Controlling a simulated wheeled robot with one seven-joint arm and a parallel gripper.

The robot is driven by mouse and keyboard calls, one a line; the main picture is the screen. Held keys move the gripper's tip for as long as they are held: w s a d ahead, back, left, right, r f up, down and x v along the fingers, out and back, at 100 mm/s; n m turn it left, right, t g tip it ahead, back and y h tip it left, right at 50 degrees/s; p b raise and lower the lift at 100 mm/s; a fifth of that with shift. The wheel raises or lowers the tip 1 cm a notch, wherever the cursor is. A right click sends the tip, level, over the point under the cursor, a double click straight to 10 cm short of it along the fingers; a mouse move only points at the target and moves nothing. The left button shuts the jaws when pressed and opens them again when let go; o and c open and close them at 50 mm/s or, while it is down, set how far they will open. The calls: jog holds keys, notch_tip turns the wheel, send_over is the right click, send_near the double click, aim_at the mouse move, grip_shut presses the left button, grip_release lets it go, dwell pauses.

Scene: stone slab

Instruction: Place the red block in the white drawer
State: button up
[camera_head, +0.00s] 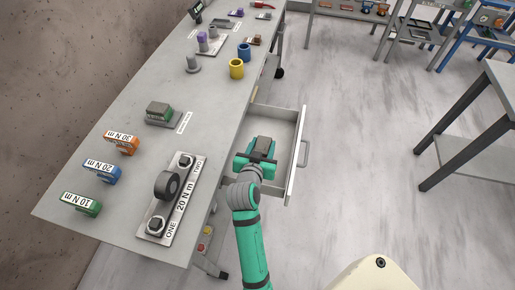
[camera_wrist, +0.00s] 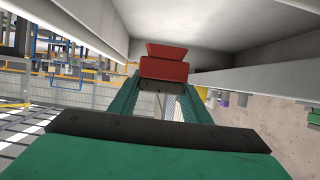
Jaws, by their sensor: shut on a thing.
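The red block (camera_wrist: 165,62) shows in the wrist view between the fingertips of my gripper (camera_wrist: 165,85), which is shut on it. In the head view, my gripper (camera_head: 261,154) is over the inside of the open white drawer (camera_head: 297,160), with a grey-topped block at its fingertips; no red shows from there. The drawer is pulled out from the right side of the slab-topped bench. Pale drawer walls (camera_wrist: 265,82) flank the block in the wrist view. I cannot tell whether the block touches the drawer floor.
The grey bench (camera_head: 120,215) holds orange, blue and green torque-labelled pieces, a bolted plate (camera_head: 172,200), a green-grey block (camera_head: 160,113), and yellow (camera_head: 236,69) and blue cups. Another table (camera_head: 490,130) stands at right. The floor between is clear.

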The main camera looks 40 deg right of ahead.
aim_at(259, 144)
jog(key=w+f, duration=0.1)
jog(key=w+d+f, duration=0.1)
jog(key=f, duration=0.1)
jog(key=w+f, duration=0.2)
jog(key=shift+d+f, duration=0.2)
jog(key=shift+d, duration=0.05)
jog(key=shift+w+f, duration=0.15)
jog(key=shift+f, duration=0.7)
jog(key=shift+w+f, duration=0.15)
jog(key=shift+f, duration=0.7)
jog(key=shift+d, duration=0.1)
jog(key=shift+s+f, duration=0.15)
jog(key=o, duration=1.2)
jog(key=shift+o, duration=0.2)
jog(key=v, duration=1.2)
